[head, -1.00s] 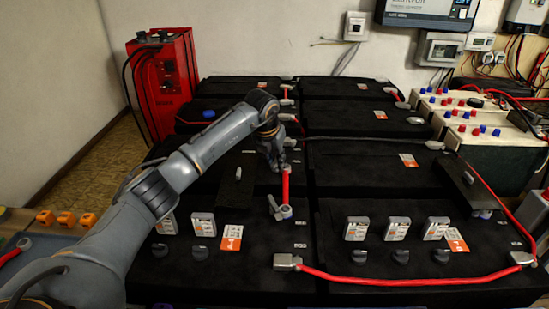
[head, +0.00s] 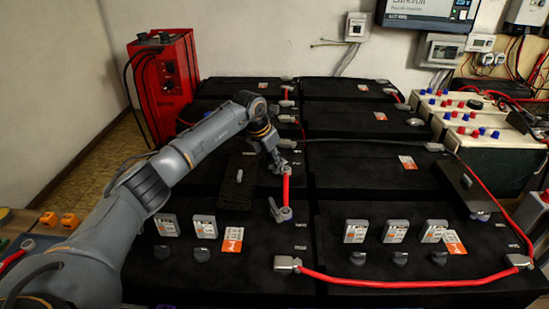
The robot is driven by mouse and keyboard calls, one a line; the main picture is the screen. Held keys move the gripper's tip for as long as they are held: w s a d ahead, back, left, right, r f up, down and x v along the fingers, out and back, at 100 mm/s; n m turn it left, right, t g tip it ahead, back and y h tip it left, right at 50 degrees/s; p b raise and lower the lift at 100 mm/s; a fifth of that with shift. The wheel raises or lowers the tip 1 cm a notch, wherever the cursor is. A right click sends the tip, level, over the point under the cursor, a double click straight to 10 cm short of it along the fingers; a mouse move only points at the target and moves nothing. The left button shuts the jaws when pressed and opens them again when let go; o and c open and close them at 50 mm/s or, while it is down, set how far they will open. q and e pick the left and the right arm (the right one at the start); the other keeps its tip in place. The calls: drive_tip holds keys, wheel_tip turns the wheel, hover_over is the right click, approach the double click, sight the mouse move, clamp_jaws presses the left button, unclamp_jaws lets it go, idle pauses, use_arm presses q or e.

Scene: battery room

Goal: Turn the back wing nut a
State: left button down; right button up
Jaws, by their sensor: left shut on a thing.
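A short red cable (head: 287,188) links two grey terminal clamps on the left-hand black batteries. The front clamp (head: 283,212) is plain to see. The back clamp, where the back wing nut sits, is mostly covered by my left gripper (head: 281,167). The gripper comes down on it from behind and left, tilted, with its fingers shut on the wing nut. The nut itself is too small and hidden to make out. My right gripper is not in view.
A small dark cover block (head: 238,182) stands left of the gripper. A long red cable (head: 400,284) runs along the front. Several grey plug boxes (head: 355,229) stand on the front batteries. A red charger (head: 166,83) stands at the back left.

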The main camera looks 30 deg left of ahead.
use_arm(q)
drive_tip(key=shift+a+r+m+h, duration=0.1)
drive_tip(key=shift+m+h, duration=0.3)
drive_tip(key=shift+m, duration=0.5)
drive_tip(key=shift+w+m, duration=0.1)
drive_tip(key=shift+m, duration=0.4)
drive_tip(key=shift+a+m+g+h, duration=0.1)
drive_tip(key=shift+m+g+h, duration=0.3)
drive_tip(key=shift+m, duration=0.5)
drive_tip(key=m+g+h+b, duration=0.1)
drive_tip(key=m+b, duration=0.1)
drive_tip(key=m, duration=0.2)
drive_tip(key=shift+w+a, duration=0.1)
drive_tip(key=shift+w, duration=0.05)
drive_tip(key=shift+m+g+b, duration=0.3)
drive_tip(key=shift+m+b, duration=0.15)
drive_tip(key=shift+m, duration=0.05)
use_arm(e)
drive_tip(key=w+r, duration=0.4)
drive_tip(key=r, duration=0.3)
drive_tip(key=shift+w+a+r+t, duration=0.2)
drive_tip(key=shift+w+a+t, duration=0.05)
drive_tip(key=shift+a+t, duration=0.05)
use_arm(q)
drive_tip(key=c, duration=1.4)
unclamp_jaws()
drive_tip(key=v, duration=1.2)
drive_tip(key=shift+a, duration=0.2)
